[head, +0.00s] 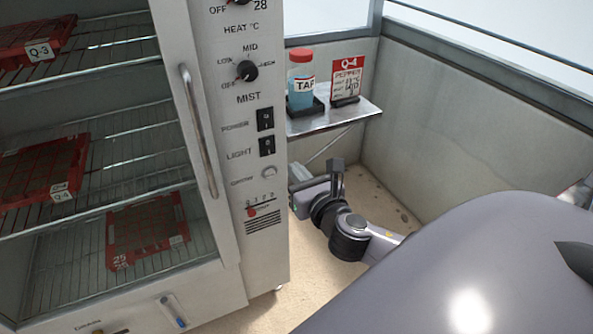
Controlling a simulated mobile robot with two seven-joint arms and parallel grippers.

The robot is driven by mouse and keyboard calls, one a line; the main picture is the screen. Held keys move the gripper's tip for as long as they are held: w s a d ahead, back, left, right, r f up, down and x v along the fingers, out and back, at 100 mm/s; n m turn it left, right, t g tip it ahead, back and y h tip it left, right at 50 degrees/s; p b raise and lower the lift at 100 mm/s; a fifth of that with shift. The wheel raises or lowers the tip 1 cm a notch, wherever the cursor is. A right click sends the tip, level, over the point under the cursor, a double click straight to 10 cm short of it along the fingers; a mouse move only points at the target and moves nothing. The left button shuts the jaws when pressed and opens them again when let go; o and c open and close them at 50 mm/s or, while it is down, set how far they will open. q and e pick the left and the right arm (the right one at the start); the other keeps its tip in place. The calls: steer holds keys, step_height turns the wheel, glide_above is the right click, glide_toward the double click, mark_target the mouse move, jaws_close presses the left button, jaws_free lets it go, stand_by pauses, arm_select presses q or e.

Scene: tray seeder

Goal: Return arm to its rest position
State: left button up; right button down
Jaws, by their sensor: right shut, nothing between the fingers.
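My right arm comes in from the lower right, beside the control panel of the cabinet (215,240). My right gripper (337,165) is at its end, below the small metal shelf (335,119) in the corner, with its fingers pointing up. The fingers are together and hold nothing. It looks apart from the shelf and the panel, though the gap to the panel is small. My left gripper is not in view.
The cabinet holds red trays on wire racks: an upper one (35,35), a middle one (40,170) and a lower one (145,232). A door handle (199,130) sticks out. The shelf carries a red-capped bottle (300,80) and a red-and-white card (347,80). Floor shows below.

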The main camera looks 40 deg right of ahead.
stand_by(0.3)
steer(key=s+a+f+m+g+y+p, duration=0.1)
steer(key=s+a+f+m, duration=0.3)
steer(key=m, duration=0.6)
steer(key=s+a+f+m+g+y+p, duration=0.1)
steer(key=s+a+f+m+g+y, duration=0.2)
steer(key=m, duration=0.7)
steer(key=s+a+f+m+g+y+p, duration=0.1)
steer(key=s+a+f+m+g+y, duration=0.1)
steer(key=s+a+f+m, duration=0.4)
steer(key=s+f+m, duration=0.4)
steer(key=f+m, duration=0.1)
steer(key=shift+a+f, duration=0.25)
steer(key=shift+a, duration=0.05)
